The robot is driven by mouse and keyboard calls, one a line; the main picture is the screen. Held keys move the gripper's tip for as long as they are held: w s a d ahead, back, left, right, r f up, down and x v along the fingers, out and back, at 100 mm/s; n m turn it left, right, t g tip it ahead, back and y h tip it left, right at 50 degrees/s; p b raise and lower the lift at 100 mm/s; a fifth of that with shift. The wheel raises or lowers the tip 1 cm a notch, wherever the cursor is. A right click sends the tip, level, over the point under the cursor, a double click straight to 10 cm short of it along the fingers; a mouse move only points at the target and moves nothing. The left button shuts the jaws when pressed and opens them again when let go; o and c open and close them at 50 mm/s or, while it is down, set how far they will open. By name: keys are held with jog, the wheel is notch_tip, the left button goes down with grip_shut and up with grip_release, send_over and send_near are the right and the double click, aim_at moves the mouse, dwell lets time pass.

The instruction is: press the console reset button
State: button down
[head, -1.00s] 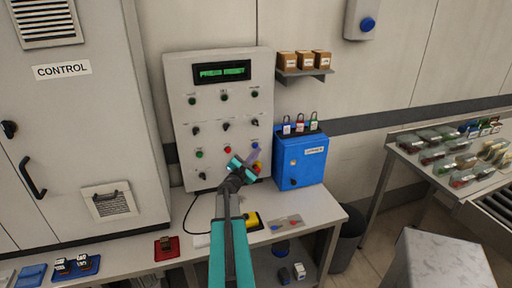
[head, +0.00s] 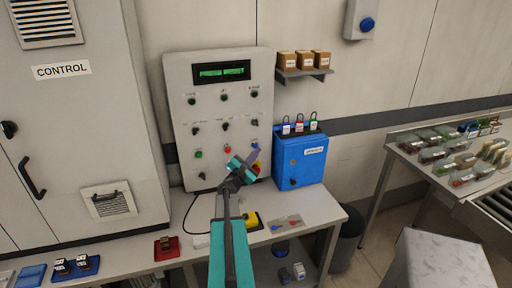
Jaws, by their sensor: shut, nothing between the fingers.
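The grey console (head: 179,100) stands on the bench against the wall. Its display (head: 222,72) shows green text too blurred to read. Below it are dark knobs and switches, a green button (head: 199,155), a red button (head: 228,150) and a blue button (head: 255,149). The labels are too small to tell which one is reset. A red and yellow control (head: 258,168) is partly hidden behind my gripper.
A blue lockout box (head: 301,166) with several padlocks on top stands right of the console. Above it, a shelf (head: 304,73) holds 3 small boxes. The bench (head: 320,208) carries a yellow item (head: 252,222) and a grey plate (head: 285,225).

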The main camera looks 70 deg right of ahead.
jog(key=shift+w+d+b, duration=0.55)
jog(key=shift+d+b, duration=0.1)
jog(key=shift+b, duration=0.2)
dwell(1.6)
jog(key=shift+a, duration=0.1)
jog(key=shift+s+a+b, duration=0.55)
jog(key=shift+b, duration=0.15)
dwell(0.4)
jog(key=s+a+b, duration=0.1)
jog(key=a, duration=0.1)
jog(key=s+a+b, duration=0.1)
jog(key=s+a, duration=0.1)
jog(key=shift+s+b, duration=0.1)
jog(key=shift+b, duration=0.3)
jog(key=shift+r, duration=0.1)
dwell(0.9)
